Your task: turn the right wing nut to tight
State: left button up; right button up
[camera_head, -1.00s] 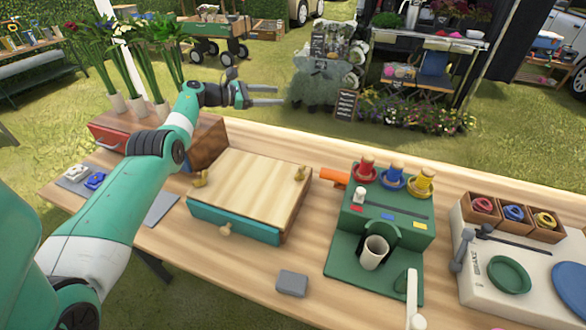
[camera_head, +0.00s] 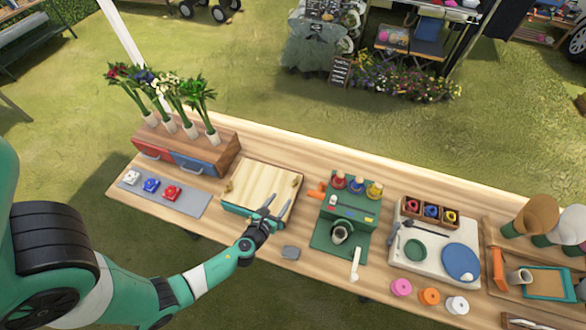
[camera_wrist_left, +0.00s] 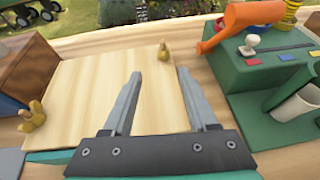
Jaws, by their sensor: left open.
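The right wing nut (camera_wrist_left: 163,52) is brass-coloured and stands near the far right corner of the pale wooden board (camera_wrist_left: 80,80). A matching left wing nut (camera_wrist_left: 32,117) stands at the board's left edge; it is small in the head view (camera_head: 229,186). My left gripper (camera_head: 277,203) is over the board's front right part, pointing away from me. In the left wrist view the open, empty fingers (camera_wrist_left: 159,73) point towards the right wing nut, which appears beyond and between their tips, apart from them. My right gripper is not in view.
The drawer box (camera_head: 190,150) with flowers is to the left. The space above the board is clear.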

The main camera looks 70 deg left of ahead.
aim_at(294, 183)
pick_arm(q)
jog(key=shift+w+d+r, duration=0.15)
jog(key=shift+w+r, duration=0.1)
jog(key=shift+w, duration=0.05)
jog(key=shift+w+a+f+b, duration=0.15)
jog(key=shift+a+f+b, duration=0.05)
jog(key=shift+f+b, duration=0.15)
jog(key=b+x, duration=0.4)
jog(key=x, duration=0.6)
jog(key=shift+w+a+b, duration=0.3)
jog(key=shift+w+a, duration=0.05)
jog(key=shift+w, duration=0.1)
grip_shut()
